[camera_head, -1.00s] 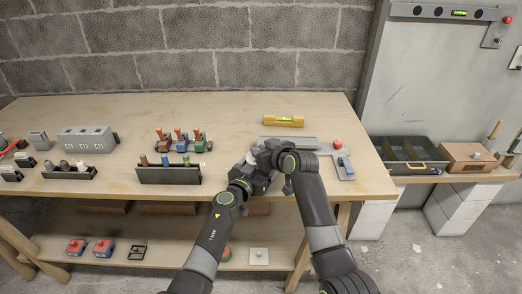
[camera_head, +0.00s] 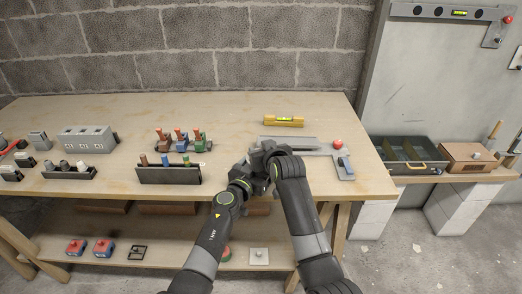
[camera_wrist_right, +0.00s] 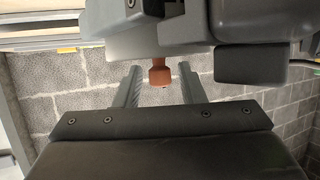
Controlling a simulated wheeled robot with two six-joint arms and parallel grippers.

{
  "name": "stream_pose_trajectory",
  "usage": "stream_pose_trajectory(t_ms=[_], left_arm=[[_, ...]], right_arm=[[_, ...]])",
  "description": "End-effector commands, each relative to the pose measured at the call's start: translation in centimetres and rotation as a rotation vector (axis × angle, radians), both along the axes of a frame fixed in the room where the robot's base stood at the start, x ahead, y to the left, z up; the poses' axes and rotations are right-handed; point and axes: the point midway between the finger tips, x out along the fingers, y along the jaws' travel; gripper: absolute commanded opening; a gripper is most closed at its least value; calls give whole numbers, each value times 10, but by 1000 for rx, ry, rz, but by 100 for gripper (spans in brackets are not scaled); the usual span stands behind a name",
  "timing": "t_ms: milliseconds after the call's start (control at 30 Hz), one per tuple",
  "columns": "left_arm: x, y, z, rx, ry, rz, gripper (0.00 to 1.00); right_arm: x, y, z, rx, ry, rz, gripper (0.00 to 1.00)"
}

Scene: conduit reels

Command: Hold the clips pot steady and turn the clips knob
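My right gripper (camera_wrist_right: 158,84) is open in the right wrist view, its two grey fingers apart. An orange-brown knob (camera_wrist_right: 160,73), probably the clips knob, shows between and beyond the fingers; I see no clear contact. A pale body (camera_wrist_right: 125,42) lies next to it, and I cannot tell if it is the pot. In the head view my right gripper (camera_head: 262,151) and my left gripper (camera_head: 244,172) are close together over the table's front edge. The arms hide the clips pot there. The left fingers are hidden, so their grip cannot be told.
A dark rack (camera_head: 168,176) with coloured handles stands left of the grippers on the workbench (camera_head: 110,205). A grey tray (camera_head: 289,143), a red ball-like item (camera_head: 338,145) and a yellow level (camera_head: 284,121) lie behind and right.

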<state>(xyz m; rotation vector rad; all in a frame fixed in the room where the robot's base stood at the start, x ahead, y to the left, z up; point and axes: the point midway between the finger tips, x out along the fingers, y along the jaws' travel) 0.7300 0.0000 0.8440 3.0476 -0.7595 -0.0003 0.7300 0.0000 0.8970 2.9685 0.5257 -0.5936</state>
Motion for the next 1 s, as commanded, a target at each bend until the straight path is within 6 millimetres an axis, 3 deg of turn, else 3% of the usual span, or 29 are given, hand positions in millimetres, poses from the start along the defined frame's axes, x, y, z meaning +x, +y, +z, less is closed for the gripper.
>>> stream_pose_trajectory(t_ms=[367, 800, 1000], left_arm=[[0, 0, 0, 0, 0, 0, 55], [0, 0, 0, 1, 0, 0, 55], [0, 0, 0, 1, 0, 0, 55]], right_arm=[[0, 1, 6, 1, -4, 1, 40], [1, 0, 83, 1, -4, 0, 40], [1, 0, 99, 0, -2, 0, 40]])
